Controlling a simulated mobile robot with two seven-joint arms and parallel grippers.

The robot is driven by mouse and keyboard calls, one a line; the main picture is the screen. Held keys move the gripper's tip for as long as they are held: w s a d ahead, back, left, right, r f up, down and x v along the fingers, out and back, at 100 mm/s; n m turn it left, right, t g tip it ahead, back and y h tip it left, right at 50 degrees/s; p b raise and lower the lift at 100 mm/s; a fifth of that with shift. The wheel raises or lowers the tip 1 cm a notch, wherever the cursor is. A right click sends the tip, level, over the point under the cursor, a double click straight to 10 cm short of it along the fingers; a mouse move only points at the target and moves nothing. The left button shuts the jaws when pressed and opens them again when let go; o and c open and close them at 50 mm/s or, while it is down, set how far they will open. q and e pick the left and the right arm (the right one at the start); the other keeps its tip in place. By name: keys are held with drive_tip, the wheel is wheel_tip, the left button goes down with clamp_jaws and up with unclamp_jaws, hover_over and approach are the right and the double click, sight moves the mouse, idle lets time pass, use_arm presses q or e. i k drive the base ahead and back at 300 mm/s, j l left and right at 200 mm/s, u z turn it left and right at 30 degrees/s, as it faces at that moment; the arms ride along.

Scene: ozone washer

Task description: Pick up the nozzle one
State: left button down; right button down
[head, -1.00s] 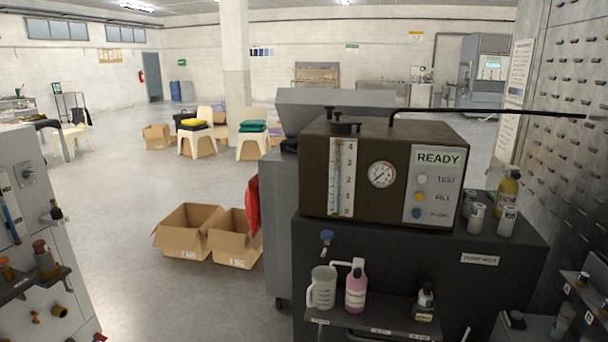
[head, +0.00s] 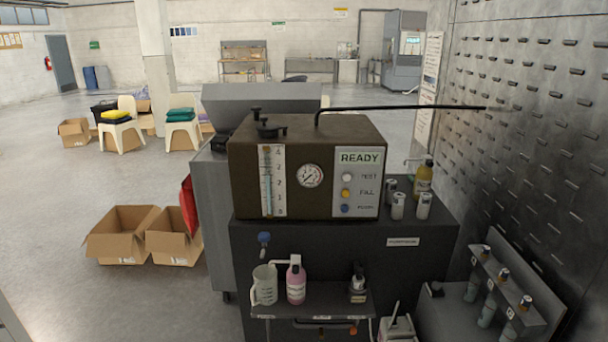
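No part is clearly marked as nozzle one. A slanted grey rack (head: 515,270) at the lower right holds several small items with brass-coloured or dark tops along its shelf, and pale cylindrical bodies hang below. They may be nozzles: one at the far end (head: 486,252), one in the middle (head: 503,275) and one at the near end (head: 525,302). Small white labels sit by them, too small to read. Neither of my grippers is in view.
The brown machine (head: 310,165) reads READY and has a long black wand on top. A shelf below holds a jug (head: 264,285), a pink bottle (head: 296,284) and a small dark-topped bottle (head: 358,284). Open boxes (head: 122,235) lie left. A pegboard wall (head: 540,120) bounds the right.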

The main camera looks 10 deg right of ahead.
sight(485, 253)
drive_tip(key=z, duration=1.05)
